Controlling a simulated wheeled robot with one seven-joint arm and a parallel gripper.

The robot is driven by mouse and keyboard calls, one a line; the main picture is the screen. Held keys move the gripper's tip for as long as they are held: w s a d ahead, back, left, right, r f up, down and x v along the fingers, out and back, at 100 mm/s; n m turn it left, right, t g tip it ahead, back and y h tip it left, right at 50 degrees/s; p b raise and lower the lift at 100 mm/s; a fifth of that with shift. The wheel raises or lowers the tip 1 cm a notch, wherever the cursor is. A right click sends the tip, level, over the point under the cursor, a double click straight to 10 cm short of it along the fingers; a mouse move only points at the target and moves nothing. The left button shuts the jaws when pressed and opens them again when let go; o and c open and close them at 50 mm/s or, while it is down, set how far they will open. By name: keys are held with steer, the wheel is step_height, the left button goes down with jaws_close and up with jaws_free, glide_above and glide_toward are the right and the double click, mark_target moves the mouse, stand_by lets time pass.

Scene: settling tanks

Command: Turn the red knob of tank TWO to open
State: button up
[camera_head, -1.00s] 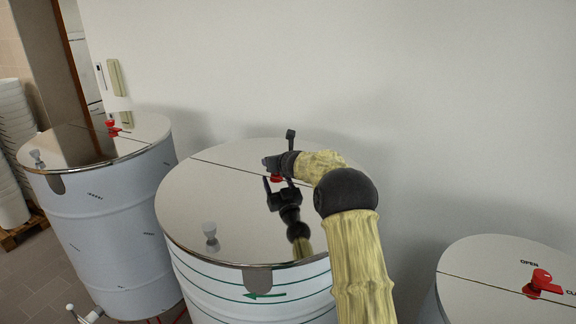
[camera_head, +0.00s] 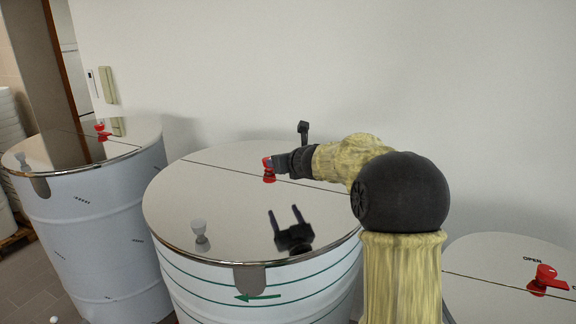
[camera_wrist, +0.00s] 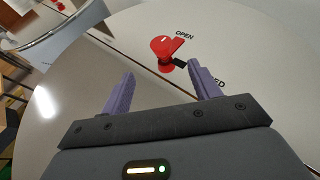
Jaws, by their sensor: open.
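The middle tank (camera_head: 170,215) has a shiny lid with a red knob (camera_head: 268,170) near its back; no tank number is readable. In the wrist view the red knob (camera_wrist: 162,47) stands beyond my fingertips, its short arm reaching just under the word OPEN (camera_wrist: 184,36). A small black part (camera_wrist: 180,62) sits beside it. The end of CLOSED (camera_wrist: 217,82) shows; the rest is hidden by a finger. My gripper (camera_wrist: 163,84) is open and empty, the knob ahead of the gap between its fingers. In the head view my gripper (camera_head: 281,163) is just right of the knob.
A left tank (camera_head: 85,215) has its own red knob (camera_head: 102,132). A right tank (camera_head: 490,262) has a red knob (camera_head: 542,279) beside OPEN lettering. A pale small knob (camera_head: 200,230) stands on the middle lid's front. The wall is close behind the tanks.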

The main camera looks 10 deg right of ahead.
steer(key=v, duration=0.2)
steer(key=shift+s+r, duration=0.1)
steer(key=shift+s, duration=0.2)
